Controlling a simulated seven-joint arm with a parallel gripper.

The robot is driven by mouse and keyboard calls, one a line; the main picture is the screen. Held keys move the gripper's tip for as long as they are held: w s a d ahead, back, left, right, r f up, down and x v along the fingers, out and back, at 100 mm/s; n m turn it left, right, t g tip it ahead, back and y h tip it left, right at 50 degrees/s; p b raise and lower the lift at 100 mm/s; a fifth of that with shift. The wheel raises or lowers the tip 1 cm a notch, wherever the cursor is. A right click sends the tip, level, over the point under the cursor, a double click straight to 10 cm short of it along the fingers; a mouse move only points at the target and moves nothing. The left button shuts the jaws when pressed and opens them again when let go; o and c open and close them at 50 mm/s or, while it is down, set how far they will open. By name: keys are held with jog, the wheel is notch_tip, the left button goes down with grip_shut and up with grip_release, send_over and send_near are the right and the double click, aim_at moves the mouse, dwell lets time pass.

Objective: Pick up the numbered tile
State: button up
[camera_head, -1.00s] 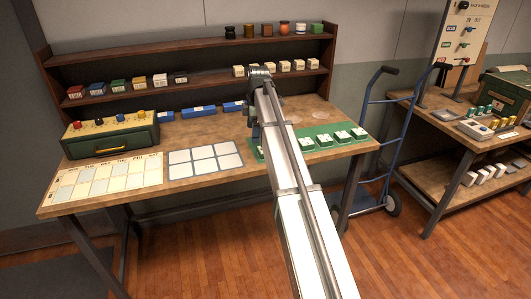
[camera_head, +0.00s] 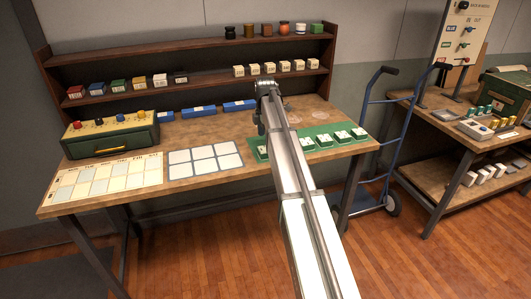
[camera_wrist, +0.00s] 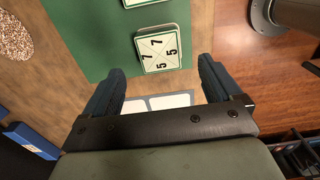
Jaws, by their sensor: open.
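Several white numbered tiles (camera_head: 324,140) lie in a row on a green mat (camera_head: 372,139) at the right of the bench. In the wrist view, a tile (camera_wrist: 163,49) marked with 7s and 5s lies at the green mat's (camera_wrist: 85,30) edge, and part of a second tile (camera_wrist: 138,3) shows at the top. My gripper (camera_wrist: 161,66) is open and empty. The nearer tile appears between and beyond its fingertips; I cannot tell the height gap. In the head view my gripper (camera_head: 261,122) points down over the mat's left end, and my arm hides part of the row.
A white grid board (camera_head: 205,159) and a calendar-like sheet (camera_head: 105,182) lie left of the mat. Blue blocks (camera_head: 239,105) stand behind, below shelves of small boxes (camera_head: 285,66). A blue hand truck (camera_head: 368,140) stands close to the bench's right end.

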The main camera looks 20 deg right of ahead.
jog(key=shift+d+f, duration=0.1)
jog(key=shift+f, duration=2.55)
jog(key=c, duration=1.2)
jog(key=shift+c, duration=0.2)
